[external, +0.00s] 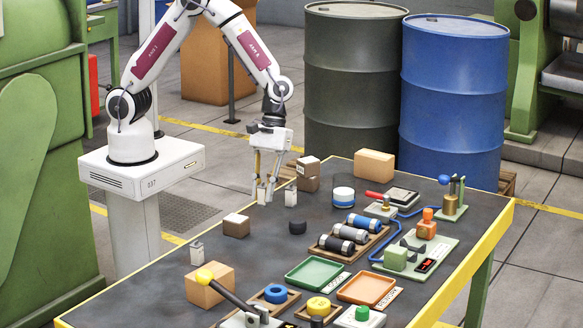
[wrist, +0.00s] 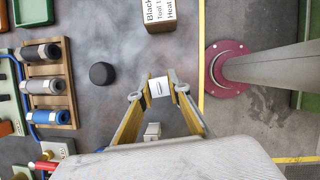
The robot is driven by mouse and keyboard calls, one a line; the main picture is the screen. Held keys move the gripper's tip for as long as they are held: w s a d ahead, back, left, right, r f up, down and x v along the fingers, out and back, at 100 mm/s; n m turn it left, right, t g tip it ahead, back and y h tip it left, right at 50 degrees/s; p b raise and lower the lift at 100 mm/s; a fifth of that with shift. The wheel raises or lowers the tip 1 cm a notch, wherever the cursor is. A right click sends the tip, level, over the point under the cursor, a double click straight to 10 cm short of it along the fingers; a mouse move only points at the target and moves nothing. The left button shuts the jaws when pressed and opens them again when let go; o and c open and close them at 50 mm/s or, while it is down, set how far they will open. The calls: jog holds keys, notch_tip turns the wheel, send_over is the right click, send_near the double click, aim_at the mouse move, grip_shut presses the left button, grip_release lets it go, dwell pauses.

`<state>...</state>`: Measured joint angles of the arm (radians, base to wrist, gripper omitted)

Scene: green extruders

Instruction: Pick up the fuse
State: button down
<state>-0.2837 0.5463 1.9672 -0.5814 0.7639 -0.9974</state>
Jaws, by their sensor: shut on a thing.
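A small white block with a dark slot in its top, which I take to be the fuse (wrist: 159,87), sits between my fingertips in the wrist view. My gripper (wrist: 160,88) is shut on it, with one yellow-padded finger on each side. In the external view my gripper (external: 265,193) points down over the far left part of the table. The fingers largely hide the fuse there, and I cannot tell whether it touches the table. A similar small white block (external: 291,198) stands just to the right of my gripper; it also shows in the wrist view (wrist: 152,130).
A black puck (external: 297,227) and a small cardboard box (external: 236,225) stand nearby. A wooden rack (external: 349,252) of cylinders, trays and fixtures fill the right and front. Another small white block (external: 196,252) stands near the left edge.

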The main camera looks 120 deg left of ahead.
jog(key=s, duration=1.8)
jog(key=shift+f, duration=0.1)
jog(key=shift+w, duration=0.15)
dwell(0.4)
jog(key=w+a+r+n+t+y, duration=0.1)
jog(key=w+a+r+n+t, duration=0.1)
jog(key=w+a+r+n, duration=0.6)
jog(key=w+a+r+n+t+y, duration=0.1)
jog(key=w+a+n, duration=0.2)
jog(key=w+a, duration=0.85)
jog(key=w+a+r+n+y, duration=0.1)
jog(key=w+a+n, duration=0.1)
jog(key=a, duration=0.8)
jog(key=w+a+r+n+y, duration=0.1)
jog(key=w+a, duration=0.4)
jog(key=a, duration=0.5)
jog(key=shift+a+r+n+t, duration=0.25)
jog(key=shift+r+n+t, duration=0.25)
jog(key=shift+n, duration=0.6)
